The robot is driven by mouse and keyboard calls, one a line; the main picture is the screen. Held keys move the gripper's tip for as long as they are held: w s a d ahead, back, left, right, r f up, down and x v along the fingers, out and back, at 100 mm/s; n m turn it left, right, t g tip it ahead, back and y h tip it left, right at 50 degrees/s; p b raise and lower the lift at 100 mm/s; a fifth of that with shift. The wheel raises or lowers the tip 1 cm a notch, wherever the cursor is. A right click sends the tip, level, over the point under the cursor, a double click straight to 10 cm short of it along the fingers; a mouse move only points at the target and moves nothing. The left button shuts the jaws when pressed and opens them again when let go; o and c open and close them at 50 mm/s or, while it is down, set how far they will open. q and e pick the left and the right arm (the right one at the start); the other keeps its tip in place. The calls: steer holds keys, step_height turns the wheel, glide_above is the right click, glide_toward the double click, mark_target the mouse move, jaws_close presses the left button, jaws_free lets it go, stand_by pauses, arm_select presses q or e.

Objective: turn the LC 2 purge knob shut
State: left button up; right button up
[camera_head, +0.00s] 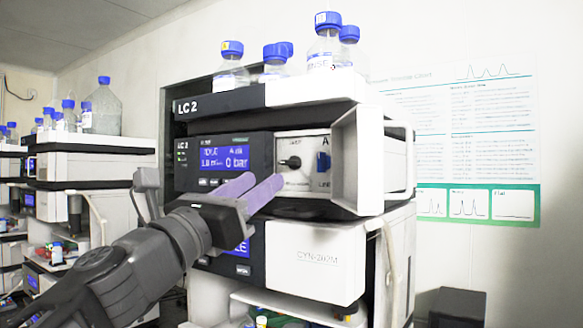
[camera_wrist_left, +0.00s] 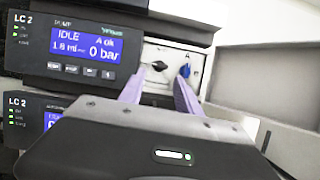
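The LC 2 stack (camera_head: 216,103) stands in the middle of the head view. Its pump module has a light panel with a small black knob (camera_head: 291,162), and a blue knob (camera_head: 323,161) to its right. In the wrist view the black knob (camera_wrist_left: 160,66) lies roughly sideways, and the blue knob (camera_wrist_left: 186,70) stands upright. No label naming the purge knob is readable. My left gripper (camera_head: 268,180) is open, its two purple fingers apart and empty. In the wrist view the left gripper (camera_wrist_left: 159,92) points at the panel, the black knob appearing between and beyond its fingertips. My right gripper is not in view.
An open white door (camera_head: 370,160) sticks out right of the panel. The display (camera_head: 224,159) reads 0 bar, and IDLE in the wrist view. Blue-capped bottles (camera_head: 325,48) stand on top. Another stack (camera_head: 90,170) is at left, a dark box (camera_head: 457,308) at lower right.

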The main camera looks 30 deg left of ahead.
mark_target(288, 163)
arm_select(q)
steer(key=shift+p+x, duration=0.75)
steer(key=shift+x, duration=3.15)
steer(key=shift+c, duration=0.2)
jaws_close()
